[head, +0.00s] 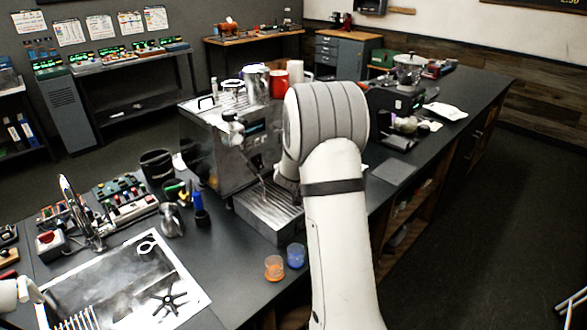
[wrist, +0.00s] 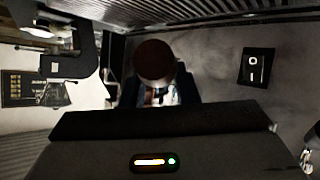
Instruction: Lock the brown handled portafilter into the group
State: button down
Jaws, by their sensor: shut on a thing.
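The espresso machine (head: 215,150) stands on the dark counter, with its drip tray (head: 268,212) at the front. My arm covers its right front side, so my gripper and the group are hidden in the head view. In the wrist view my gripper (wrist: 156,92) is shut on the portafilter's brown handle (wrist: 155,62), whose round end faces the camera. The portafilter's basket and lugs are hidden behind the handle and fingers. The machine's grey metal front with a black rocker switch (wrist: 257,67) is close by on the right. I cannot tell whether the portafilter touches the group.
A steel pitcher (head: 172,218) and a black bin (head: 157,166) are left of the machine. A grinder or scale-like device (head: 397,100) stands farther back on the right counter.

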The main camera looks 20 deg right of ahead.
jog(key=shift+d+b, duration=0.25)
jog(key=shift+b, duration=0.95)
jog(key=b, duration=0.2)
jog(key=n+y+b, duration=0.1)
jog(key=b, duration=0.2)
jog(key=shift+s+d+t, duration=0.2)
jog(key=shift+d+t, duration=0.1)
jog(key=shift+d, duration=0.1)
jog(key=shift+w+n+b, duration=0.1)
jog(key=shift+n+b, duration=0.2)
jog(key=shift+b, duration=0.85)
jog(key=shift+d+y+b, duration=0.1)
jog(key=shift+y+b, duration=0.2)
jog(key=shift+b, duration=0.8)
jog(key=b, duration=0.4)
jog(key=shift+d, duration=0.2)
jog(key=shift+s+d+b, duration=0.2)
jog(key=shift+b, duration=0.35)
